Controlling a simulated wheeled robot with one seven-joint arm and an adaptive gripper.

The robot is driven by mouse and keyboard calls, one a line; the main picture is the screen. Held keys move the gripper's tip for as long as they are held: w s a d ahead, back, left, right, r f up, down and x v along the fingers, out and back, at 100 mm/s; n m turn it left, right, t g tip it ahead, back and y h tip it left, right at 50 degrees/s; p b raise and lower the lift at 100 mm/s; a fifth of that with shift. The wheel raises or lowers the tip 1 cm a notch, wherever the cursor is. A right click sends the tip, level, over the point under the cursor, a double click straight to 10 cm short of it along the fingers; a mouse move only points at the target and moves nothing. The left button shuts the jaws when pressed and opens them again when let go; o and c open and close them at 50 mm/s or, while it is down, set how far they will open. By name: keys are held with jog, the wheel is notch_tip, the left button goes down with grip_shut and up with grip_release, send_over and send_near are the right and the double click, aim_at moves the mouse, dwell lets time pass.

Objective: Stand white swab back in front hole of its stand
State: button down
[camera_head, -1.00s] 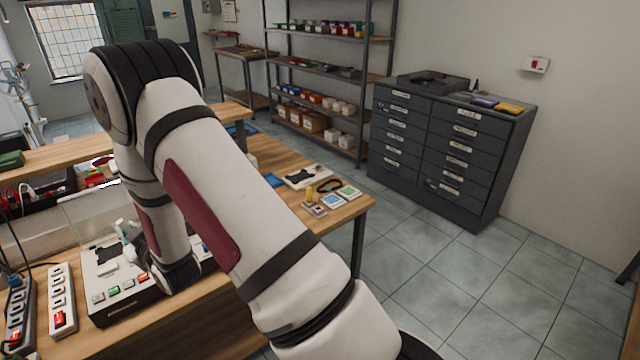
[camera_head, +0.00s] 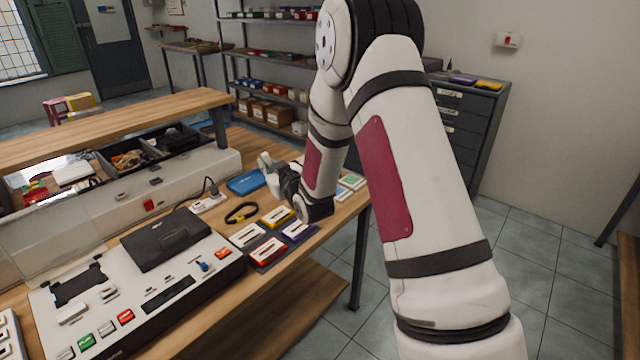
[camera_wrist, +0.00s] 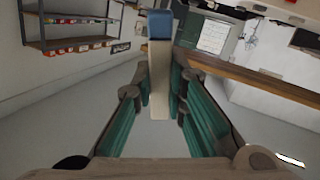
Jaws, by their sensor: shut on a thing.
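In the wrist view my gripper (camera_wrist: 160,78) has its two teal fingers closed on a pale, narrow, flat-looking piece with a blue block at its far end. I take this to be the white swab (camera_wrist: 159,100). In the head view my gripper (camera_head: 268,172) is above the workbench, left of my forearm, beside the blue case. The swab is too small there to make out clearly. The swab stand is not visible now; my arm covers that part of the bench.
Below my gripper, the bench holds a black looped strap (camera_head: 241,212), a blue case (camera_head: 246,181) and several coloured cassettes (camera_head: 268,251). A white device with a black lid (camera_head: 165,238) fills the front left. A raised wooden shelf (camera_head: 120,125) runs behind.

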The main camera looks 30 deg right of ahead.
jog(key=w+d+f+b, duration=0.6)
jog(key=w+d+b, duration=0.3)
jog(key=b, duration=0.5)
jog(key=s+d+f+m+b, duration=0.1)
jog(key=d+f+b, duration=0.2)
jog(key=d+b, duration=0.3)
jog(key=s+d+f+m+t+b, duration=0.1)
jog(key=d+f+b, duration=0.3)
jog(key=b, duration=0.5)
jog(key=shift+s+d, duration=0.25)
jog(key=shift+d, duration=0.65)
jog(key=shift+f+b, duration=2.25)
jog(key=shift+f, duration=0.2)
jog(key=shift+s+f, duration=0.1)
jog(key=shift+f+b, duration=0.5)
jog(key=shift+f, duration=0.5)
